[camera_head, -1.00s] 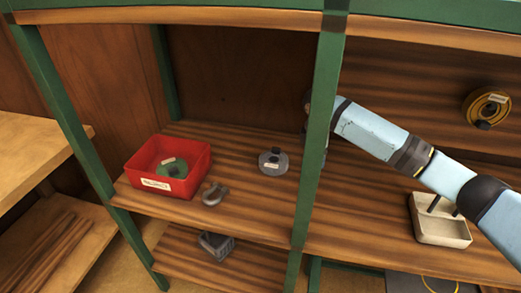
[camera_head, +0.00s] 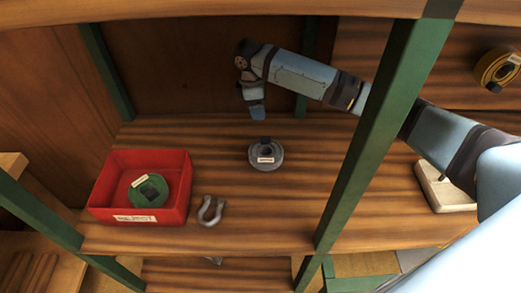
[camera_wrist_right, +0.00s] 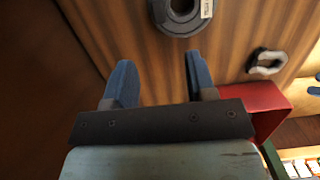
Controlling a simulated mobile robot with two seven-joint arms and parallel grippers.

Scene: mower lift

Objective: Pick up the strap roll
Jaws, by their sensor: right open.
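A grey roll (camera_head: 266,156) with a white label lies flat on the wooden shelf. A green roll (camera_head: 147,192) lies inside the red bin (camera_head: 181,209), and a yellow roll (camera_head: 494,70) sits at the upper right. The labels are too small to read. My right gripper (camera_head: 257,110) points down behind the grey roll, apart from it. In the right wrist view my right gripper (camera_wrist_right: 160,78) has its two blue fingers apart with nothing between them. The grey roll (camera_wrist_right: 182,14) shows beyond the fingertips at the top, partly cut off.
A metal shackle (camera_head: 211,210) lies between the red bin and the grey roll. A green post (camera_head: 372,150) stands in front of my right arm. A cream tray (camera_head: 441,190) is right of the post.

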